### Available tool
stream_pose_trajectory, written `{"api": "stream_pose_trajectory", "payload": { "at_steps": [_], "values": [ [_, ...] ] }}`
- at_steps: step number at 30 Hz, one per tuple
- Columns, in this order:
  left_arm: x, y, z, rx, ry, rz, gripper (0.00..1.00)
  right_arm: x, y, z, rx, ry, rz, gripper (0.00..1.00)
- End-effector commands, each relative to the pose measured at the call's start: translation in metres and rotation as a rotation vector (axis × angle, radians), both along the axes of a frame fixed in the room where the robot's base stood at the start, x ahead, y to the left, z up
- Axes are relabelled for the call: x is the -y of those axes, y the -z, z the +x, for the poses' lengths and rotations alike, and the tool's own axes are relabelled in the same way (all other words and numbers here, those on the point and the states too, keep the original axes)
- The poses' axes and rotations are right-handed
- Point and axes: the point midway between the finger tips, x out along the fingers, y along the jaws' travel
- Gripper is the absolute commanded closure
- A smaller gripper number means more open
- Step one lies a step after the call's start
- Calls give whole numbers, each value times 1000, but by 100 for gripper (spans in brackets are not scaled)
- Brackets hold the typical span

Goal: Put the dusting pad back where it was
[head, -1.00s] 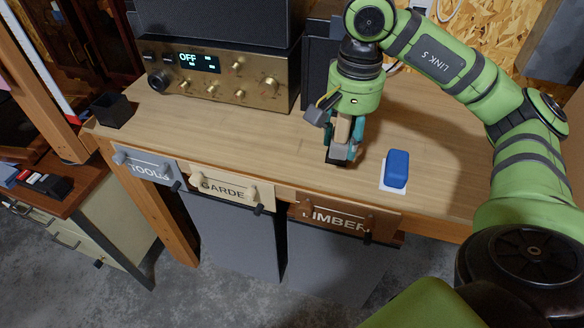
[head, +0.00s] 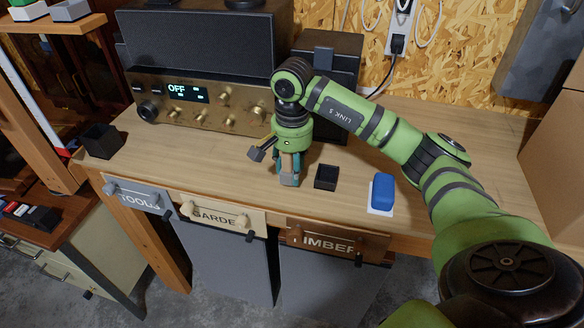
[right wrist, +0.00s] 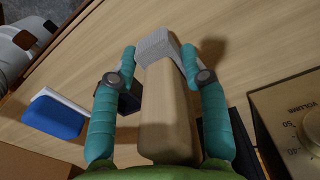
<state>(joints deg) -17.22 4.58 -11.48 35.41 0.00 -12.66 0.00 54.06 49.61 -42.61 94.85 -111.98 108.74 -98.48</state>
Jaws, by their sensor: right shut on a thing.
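My right gripper (head: 289,182) is shut on a pale wooden block with a grey end (right wrist: 155,48), just left of a small open black tray (head: 326,177) on the bench. In the right wrist view, both teal fingers of the gripper (right wrist: 162,75) flank the block. I cannot tell if the grey end touches the bench. A blue rounded pad (head: 383,190) lies on a white square (head: 380,212) to the right, apart from the gripper; it also shows in the right wrist view (right wrist: 52,117). Nothing marks which is the dusting pad. My left gripper is out of view.
A brass-fronted amplifier (head: 200,105) reading OFF stands behind the gripper. A black open box (head: 101,141) is at the bench's left end. Labelled bins, including TOOLS (head: 140,194), hang along the front edge. The bench right of the blue pad is clear.

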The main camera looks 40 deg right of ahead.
Motion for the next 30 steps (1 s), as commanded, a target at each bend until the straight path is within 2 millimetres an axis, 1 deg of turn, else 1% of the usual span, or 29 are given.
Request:
{"api": "stream_pose_trajectory", "payload": {
  "at_steps": [1,4,12,16,17,18,27,30],
  "values": [
    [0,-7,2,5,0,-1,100,-1,5,-1,-4,0,2,88],
    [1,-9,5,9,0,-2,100,0,15,0,-1,0,2,88],
    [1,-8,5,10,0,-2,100,0,18,0,3,0,1,88],
    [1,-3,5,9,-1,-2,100,0,22,0,2,0,1,88],
    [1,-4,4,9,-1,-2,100,0,21,0,2,0,1,47],
    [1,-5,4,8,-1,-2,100,0,21,0,2,0,1,32],
    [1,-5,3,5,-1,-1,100,0,21,0,2,0,1,32],
    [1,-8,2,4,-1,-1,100,0,18,0,2,0,1,32]
  ]
}}
